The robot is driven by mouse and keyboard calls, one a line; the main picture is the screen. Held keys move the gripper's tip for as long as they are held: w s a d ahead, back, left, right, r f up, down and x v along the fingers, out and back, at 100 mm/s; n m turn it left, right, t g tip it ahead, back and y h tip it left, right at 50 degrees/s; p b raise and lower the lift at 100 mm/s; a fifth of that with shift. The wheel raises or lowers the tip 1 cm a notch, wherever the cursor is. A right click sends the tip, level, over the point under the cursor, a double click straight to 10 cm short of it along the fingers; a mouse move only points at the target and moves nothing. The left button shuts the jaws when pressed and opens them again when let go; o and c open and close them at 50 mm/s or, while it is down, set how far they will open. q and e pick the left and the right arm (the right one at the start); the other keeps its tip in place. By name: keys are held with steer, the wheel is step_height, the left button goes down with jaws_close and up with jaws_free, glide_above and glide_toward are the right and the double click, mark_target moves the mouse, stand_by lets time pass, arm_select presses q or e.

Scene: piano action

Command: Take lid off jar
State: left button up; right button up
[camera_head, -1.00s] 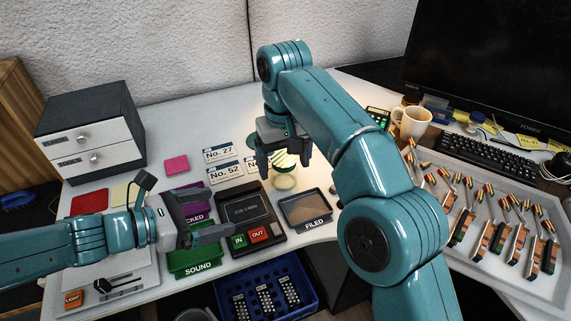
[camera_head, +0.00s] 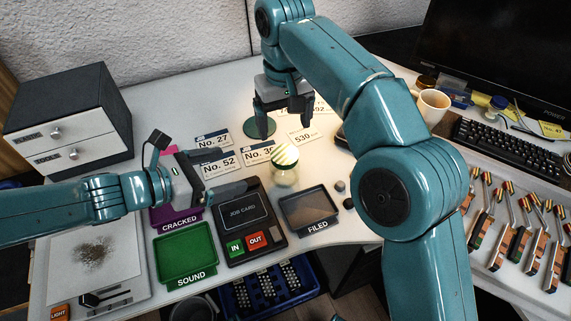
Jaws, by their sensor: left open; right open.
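A small clear jar (camera_head: 286,175) stands upright on the desk, near the middle of the view. Its striped, pale yellow-green lid (camera_head: 285,153) sits on top of it. My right gripper (camera_head: 284,122) is open and empty, fingers pointing down, apart from the lid and above it in the picture. My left gripper (camera_head: 217,174) is open and empty, to the left of the jar over the job card device and trays.
A job card device (camera_head: 242,213) and a filed tray (camera_head: 309,208) lie in front of the jar. Number cards (camera_head: 221,163) lie left of it. A green sound tray (camera_head: 186,253), a mug (camera_head: 431,106), a keyboard (camera_head: 510,145) and a drawer box (camera_head: 67,118) stand around.

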mark_target(273, 160)
arm_select(q)
steer(key=x, duration=1.3)
steer(key=shift+w+d+f, duration=0.15)
steer(key=shift+d+f, duration=0.05)
steer(key=shift+f, duration=0.1)
arm_select(e)
steer(key=shift+f, duration=0.1)
